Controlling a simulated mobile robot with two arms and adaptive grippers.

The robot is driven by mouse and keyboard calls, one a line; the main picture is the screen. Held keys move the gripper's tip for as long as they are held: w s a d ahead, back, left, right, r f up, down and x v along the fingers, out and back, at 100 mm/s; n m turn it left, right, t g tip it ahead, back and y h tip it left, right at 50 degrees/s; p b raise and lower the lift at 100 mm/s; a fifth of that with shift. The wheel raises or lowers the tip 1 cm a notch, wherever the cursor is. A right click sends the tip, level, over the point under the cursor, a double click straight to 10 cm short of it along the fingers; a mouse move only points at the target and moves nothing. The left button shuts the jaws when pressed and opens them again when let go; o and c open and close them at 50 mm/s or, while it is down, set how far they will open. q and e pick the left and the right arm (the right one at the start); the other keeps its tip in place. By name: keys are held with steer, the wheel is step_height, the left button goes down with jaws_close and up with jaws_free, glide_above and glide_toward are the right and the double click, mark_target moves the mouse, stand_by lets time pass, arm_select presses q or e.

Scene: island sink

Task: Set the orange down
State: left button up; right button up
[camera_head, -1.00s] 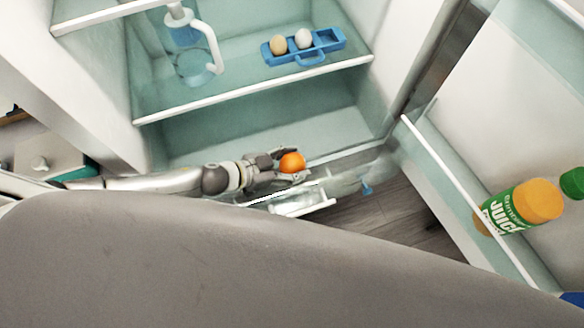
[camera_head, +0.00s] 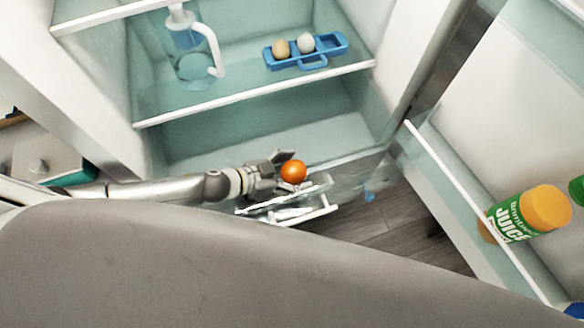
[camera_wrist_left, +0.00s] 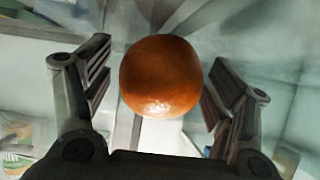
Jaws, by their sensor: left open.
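The orange (camera_head: 293,172) is at the lower front of the open fridge in the head view, by a clear drawer or shelf edge. My left gripper (camera_head: 288,170) is around it with its fingers spread. In the left wrist view the orange (camera_wrist_left: 160,76) sits between the two fingers of the left gripper (camera_wrist_left: 158,95), with a gap on each side. What lies directly under the orange is hard to make out. My right gripper is not in view.
A blue egg holder (camera_head: 312,60) with two eggs and a clear pitcher (camera_head: 190,50) stand on the shelf above. The open door at the right holds a juice bottle (camera_head: 525,212). The fridge floor (camera_head: 270,135) behind the orange is clear.

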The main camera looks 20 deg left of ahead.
arm_select(q)
steer(key=shift+r, duration=0.2)
steer(key=shift+s+a, duration=0.15)
steer(key=shift+a, duration=0.1)
steer(key=b+v, duration=0.1)
steer(key=v, duration=0.8)
steer(key=shift+s+a+r, duration=0.15)
steer(key=shift+s, duration=0.1)
steer(key=shift+v, duration=0.8)
steer(key=shift+a+r+b, duration=0.1)
steer(key=shift+r+b, duration=0.1)
steer(key=shift+b, duration=0.1)
